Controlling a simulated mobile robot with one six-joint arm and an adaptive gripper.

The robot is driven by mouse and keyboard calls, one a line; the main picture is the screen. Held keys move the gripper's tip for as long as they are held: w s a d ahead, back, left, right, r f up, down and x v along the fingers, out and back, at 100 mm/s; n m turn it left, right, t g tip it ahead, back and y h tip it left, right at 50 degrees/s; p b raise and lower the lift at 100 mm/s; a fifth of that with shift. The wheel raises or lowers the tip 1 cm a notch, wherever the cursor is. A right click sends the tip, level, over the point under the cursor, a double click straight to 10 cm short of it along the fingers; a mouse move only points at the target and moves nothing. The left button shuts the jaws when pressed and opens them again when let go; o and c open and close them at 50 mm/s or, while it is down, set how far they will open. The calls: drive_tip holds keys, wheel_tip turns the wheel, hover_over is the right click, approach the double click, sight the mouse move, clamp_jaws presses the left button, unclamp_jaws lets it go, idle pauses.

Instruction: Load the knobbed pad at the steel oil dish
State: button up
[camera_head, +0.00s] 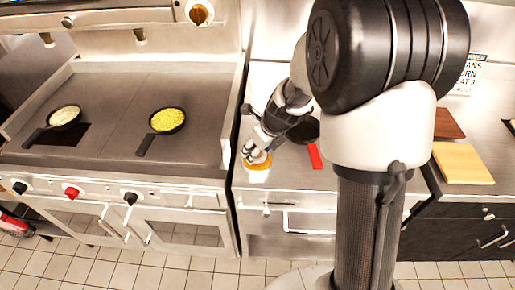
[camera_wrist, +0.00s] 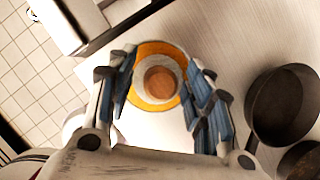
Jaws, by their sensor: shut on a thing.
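The steel oil dish (camera_head: 257,176) stands near the front left of the steel counter, with orange oil showing at its top. The wrist view shows the orange oil (camera_wrist: 149,96) as a ring around the knobbed pad (camera_wrist: 142,75). The pad looks like a pale grey disc with a round brown knob at its middle. My gripper (camera_wrist: 163,80) is shut on the pad, with blue-lined fingers on both sides, and points down over the dish. In the head view my gripper (camera_head: 254,152) hides most of the pad. I cannot tell whether the pad touches the oil.
Two pans stand on the griddle, one with pale food (camera_head: 64,116) and one with yellow food (camera_head: 168,120). A dark pan (camera_wrist: 282,105) stands right of the dish, near a red strip (camera_head: 315,157). A wooden board (camera_head: 462,163) lies at the right.

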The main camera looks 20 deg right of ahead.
drive_tip(key=shift+s+f, duration=0.1)
drive_tip(key=shift+f, duration=0.5)
idle(1.8)
drive_tip(key=shift+r, duration=0.15)
wheel_tip(320, 180, up, 7)
drive_tip(key=p, duration=0.7)
drive_tip(key=shift+p, duration=0.3)
idle(0.5)
